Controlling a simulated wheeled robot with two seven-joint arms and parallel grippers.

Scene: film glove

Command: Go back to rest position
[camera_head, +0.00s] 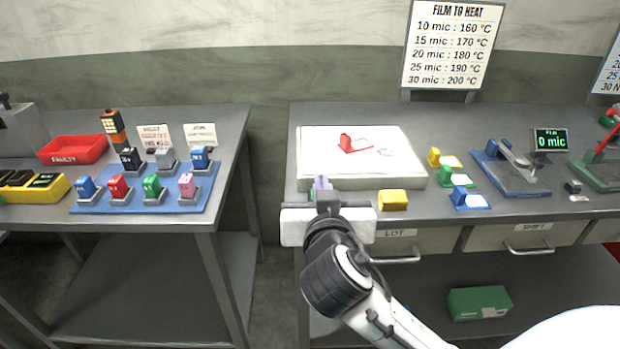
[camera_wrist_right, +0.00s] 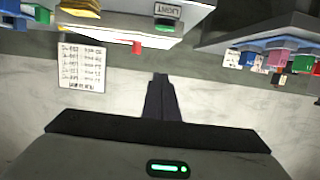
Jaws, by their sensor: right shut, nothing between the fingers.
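My right arm comes in from the lower right in the head view. My right gripper (camera_head: 323,184) is shut and empty, over the front left edge of the white light panel (camera_head: 405,171). In the right wrist view its dark fingers (camera_wrist_right: 160,82) are together with nothing between them. My left gripper and arm are not in view.
A red piece (camera_head: 346,143) is on the panel, a yellow block (camera_head: 393,200) in front of it. The right table holds film pieces and a gauge (camera_head: 515,175). Across a gap, the left table holds a blue tray (camera_head: 140,207) of stamps and a red bin (camera_head: 73,150).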

